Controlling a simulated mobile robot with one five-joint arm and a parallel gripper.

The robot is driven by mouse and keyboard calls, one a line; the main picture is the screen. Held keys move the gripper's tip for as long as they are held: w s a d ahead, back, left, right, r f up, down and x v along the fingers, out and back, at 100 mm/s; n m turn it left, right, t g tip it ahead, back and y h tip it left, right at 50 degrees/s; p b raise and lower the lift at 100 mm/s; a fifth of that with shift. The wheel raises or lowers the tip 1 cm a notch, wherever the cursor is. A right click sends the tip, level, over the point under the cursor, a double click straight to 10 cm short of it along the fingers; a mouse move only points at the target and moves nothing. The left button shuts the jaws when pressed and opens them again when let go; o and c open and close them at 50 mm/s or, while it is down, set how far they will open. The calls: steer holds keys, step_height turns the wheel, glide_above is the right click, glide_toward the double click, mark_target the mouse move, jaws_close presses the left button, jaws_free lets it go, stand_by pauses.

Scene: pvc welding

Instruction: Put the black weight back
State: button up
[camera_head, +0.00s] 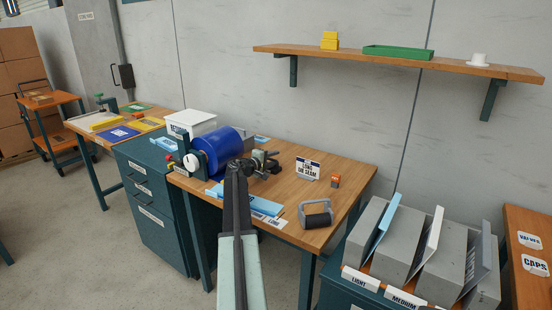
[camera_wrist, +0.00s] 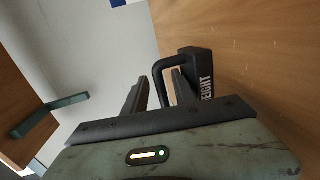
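The black weight (camera_wrist: 202,75), a block with white WEIGHT lettering and a black loop handle (camera_wrist: 157,70), is just beyond my gripper in the wrist view. My gripper (camera_wrist: 158,92) is open, its two fingers apart, with the near bar of the handle showing between them. I cannot tell whether a finger touches it. In the head view my gripper (camera_head: 238,167) is over the wooden workbench (camera_head: 345,178), in front of the blue roll (camera_head: 217,150). Dark parts (camera_head: 264,162) show right of the fingertips there; I cannot tell which belong to the weight.
A dark block with a grey handle (camera_head: 317,214) stands at the bench's front right. A white sign (camera_head: 307,169) and a small orange item (camera_head: 336,182) stand behind it. Light blue strips (camera_head: 268,207) lie near the front edge. Grey bins (camera_head: 440,262) are at the right.

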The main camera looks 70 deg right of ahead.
steer(key=p+v, duration=0.1)
steer(key=v, duration=1)
steer(key=shift+r+p, duration=0.1)
steer(key=shift+p, duration=0.3)
steer(key=shift+d, duration=0.1)
